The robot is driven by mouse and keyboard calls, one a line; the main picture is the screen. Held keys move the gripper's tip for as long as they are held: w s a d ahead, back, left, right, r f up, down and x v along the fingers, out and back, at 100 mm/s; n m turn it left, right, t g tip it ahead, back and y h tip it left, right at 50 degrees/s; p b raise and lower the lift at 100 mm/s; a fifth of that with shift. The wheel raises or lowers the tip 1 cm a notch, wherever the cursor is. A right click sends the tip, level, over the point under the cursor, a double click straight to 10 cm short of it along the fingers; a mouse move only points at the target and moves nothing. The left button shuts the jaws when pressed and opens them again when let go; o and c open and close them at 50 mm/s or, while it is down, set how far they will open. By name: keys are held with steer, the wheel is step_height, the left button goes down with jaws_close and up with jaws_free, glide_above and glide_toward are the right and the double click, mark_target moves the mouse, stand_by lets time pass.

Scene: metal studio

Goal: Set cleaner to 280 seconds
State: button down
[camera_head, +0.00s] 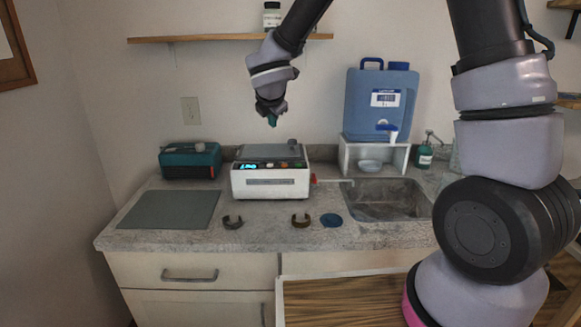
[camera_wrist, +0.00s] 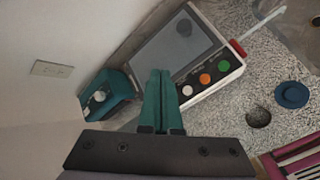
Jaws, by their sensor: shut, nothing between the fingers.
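The cleaner (camera_head: 270,181) is a white box with a grey lid on the countertop. Its front panel has a lit blue display (camera_head: 248,166), whose digits are too small to read surely, with buttons to the right of it. In the wrist view the cleaner (camera_wrist: 226,81) shows a white button (camera_wrist: 187,90), an orange button (camera_wrist: 205,78) and a green button (camera_wrist: 223,66). A red part sits at its right end. My gripper (camera_head: 272,122) is shut and empty, above the cleaner. In the wrist view its green fingers (camera_wrist: 160,75) hide the panel's left part, including the display.
A teal device (camera_head: 190,161) stands left of the cleaner, behind a grey mat (camera_head: 169,209). Two dark curved pieces and a blue disc (camera_head: 331,220) lie in front. A sink (camera_head: 388,200) and a blue water tank (camera_head: 362,105) are to the right.

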mark_target(270, 165)
steer(key=shift+s+a+f+n, duration=0.15)
steer(key=shift+a+f+n, duration=0.5)
steer(key=shift+f+n, duration=0.15)
steer(key=shift+f, duration=0.1)
steer(key=shift+f, duration=4.25)
steer(key=shift+f, duration=0.1)
steer(key=shift+f, duration=0.35)
steer(key=shift+f, duration=0.3)
steer(key=shift+r, duration=0.75)
